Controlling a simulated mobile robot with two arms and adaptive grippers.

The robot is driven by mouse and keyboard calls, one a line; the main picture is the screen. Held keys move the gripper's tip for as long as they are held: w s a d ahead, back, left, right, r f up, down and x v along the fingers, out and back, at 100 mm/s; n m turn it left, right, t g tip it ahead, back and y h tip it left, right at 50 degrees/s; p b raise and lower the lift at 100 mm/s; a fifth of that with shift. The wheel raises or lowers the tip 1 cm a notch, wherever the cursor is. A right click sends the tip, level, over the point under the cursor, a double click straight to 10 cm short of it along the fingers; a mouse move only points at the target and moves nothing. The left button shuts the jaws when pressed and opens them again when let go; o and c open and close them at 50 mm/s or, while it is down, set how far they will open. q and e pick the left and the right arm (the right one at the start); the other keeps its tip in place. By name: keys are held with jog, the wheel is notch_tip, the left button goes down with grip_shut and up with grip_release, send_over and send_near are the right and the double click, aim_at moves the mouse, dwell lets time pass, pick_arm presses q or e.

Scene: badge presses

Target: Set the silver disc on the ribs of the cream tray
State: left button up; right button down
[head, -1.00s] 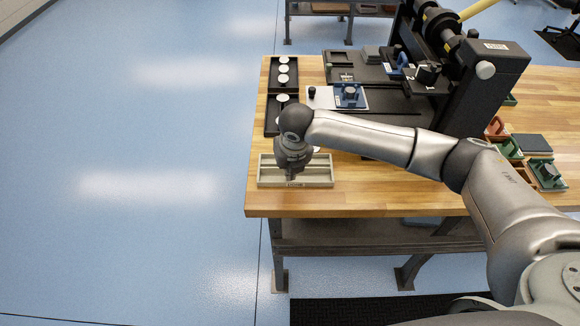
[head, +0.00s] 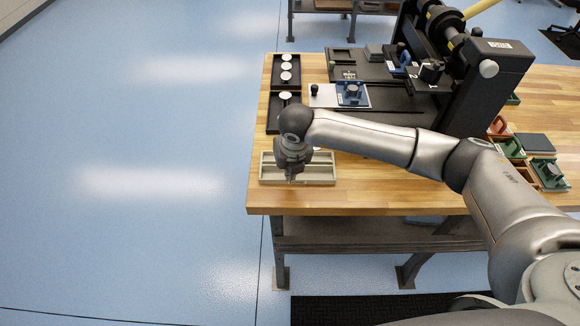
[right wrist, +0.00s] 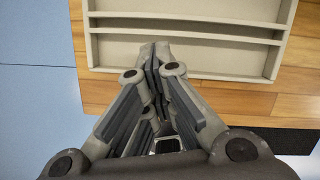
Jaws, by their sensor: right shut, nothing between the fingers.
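The cream tray (head: 326,181) lies near the front left corner of the wooden table. It also shows in the right wrist view (right wrist: 180,57), with long ribs across it and no disc on the part in sight. My right gripper (head: 291,179) is over the tray's left part in the head view. In the right wrist view its fingers (right wrist: 155,52) are shut and empty, their tips over the tray. Several pale round discs (head: 286,66) sit in black trays behind; I cannot tell which is the silver disc. My left gripper is not in view.
Two black trays, a far one (head: 276,73) and a nearer one (head: 272,116), stand along the table's left edge. A dark press (head: 480,85) stands at the right of them. A plate with a blue fixture (head: 352,94) lies between. Bare wood (head: 400,190) lies right of the cream tray.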

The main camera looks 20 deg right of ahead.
jog(key=shift+s+a, duration=2.6)
jog(key=shift+a, duration=0.2)
dwell(5.2)
